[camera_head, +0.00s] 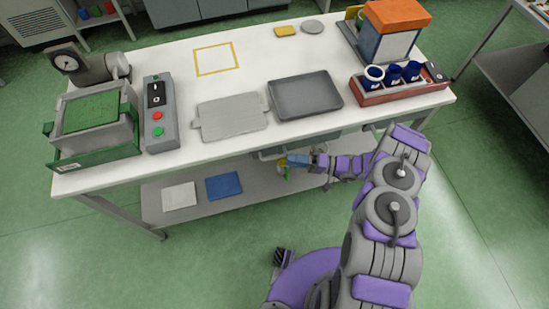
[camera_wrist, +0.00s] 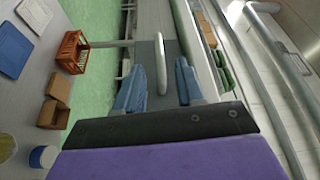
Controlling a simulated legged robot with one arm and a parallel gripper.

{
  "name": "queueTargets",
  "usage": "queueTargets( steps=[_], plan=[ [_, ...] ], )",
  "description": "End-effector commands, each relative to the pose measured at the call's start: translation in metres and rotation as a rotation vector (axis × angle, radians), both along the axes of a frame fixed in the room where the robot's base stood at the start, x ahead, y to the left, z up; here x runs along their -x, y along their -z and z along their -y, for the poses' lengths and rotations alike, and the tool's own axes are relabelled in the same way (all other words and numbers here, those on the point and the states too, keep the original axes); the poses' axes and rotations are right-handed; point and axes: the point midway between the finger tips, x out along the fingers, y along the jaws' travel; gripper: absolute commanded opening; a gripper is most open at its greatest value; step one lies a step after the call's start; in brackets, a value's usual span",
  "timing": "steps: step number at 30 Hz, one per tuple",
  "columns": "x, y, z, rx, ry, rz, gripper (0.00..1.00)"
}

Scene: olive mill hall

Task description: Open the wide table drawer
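The lower shelf (camera_head: 265,188) holds white and blue sheets (camera_head: 223,186); an orange crate (camera_wrist: 72,52) and brown boxes (camera_wrist: 54,100) show there in the wrist view. On the tabletop are a grey tray (camera_head: 305,95) and a red rack with blue cups (camera_head: 400,92). Green floor before the table is free.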

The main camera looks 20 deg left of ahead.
Motion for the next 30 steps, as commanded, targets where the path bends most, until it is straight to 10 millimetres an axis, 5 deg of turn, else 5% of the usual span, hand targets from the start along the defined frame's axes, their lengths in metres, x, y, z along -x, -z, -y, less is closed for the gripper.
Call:
queueTargets(
  steps=[6,12,24,30],
  plan=[
    [0.008,-0.002,-0.043,0.003,-0.005,0.0,0.38],
    [0.011,-0.004,-0.064,0.0,-0.001,-0.002,0.38],
    [0.012,-0.006,-0.072,0.0,0.0,-0.001,0.38],
    [0.012,-0.006,-0.072,0.0,-0.001,-0.001,0.21]
  ],
)
